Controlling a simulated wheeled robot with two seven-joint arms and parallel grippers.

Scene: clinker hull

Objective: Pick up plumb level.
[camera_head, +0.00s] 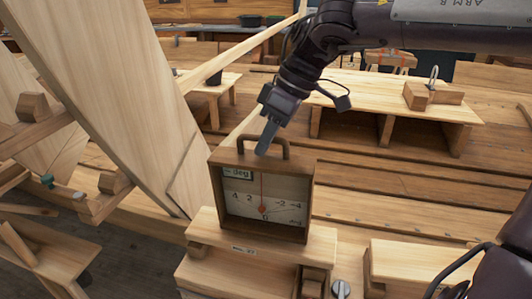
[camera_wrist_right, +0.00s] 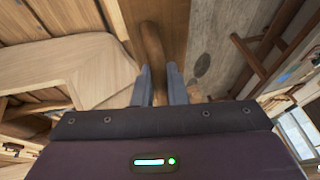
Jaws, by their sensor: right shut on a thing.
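The plumb level (camera_head: 262,195) is a brown wooden box with a white dial marked in degrees, a red pointer and an arched wooden handle on top. It stands upright on a pale wooden block in the head view. My right gripper (camera_head: 264,148) comes down from above and is shut on the handle. In the right wrist view, the handle (camera_wrist_right: 151,45) lies between the two grey fingers of the right gripper (camera_wrist_right: 158,80). I cannot tell whether the level's base touches the block. My left gripper is not in view.
The pale wooden block (camera_head: 245,252) is under the level. A large leaning plank (camera_head: 120,85) stands close on the left. A bench (camera_head: 385,100) with open compartments is behind right, bearing a small wooden block with a metal ring (camera_head: 433,92). Another pale block (camera_head: 420,262) is at front right.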

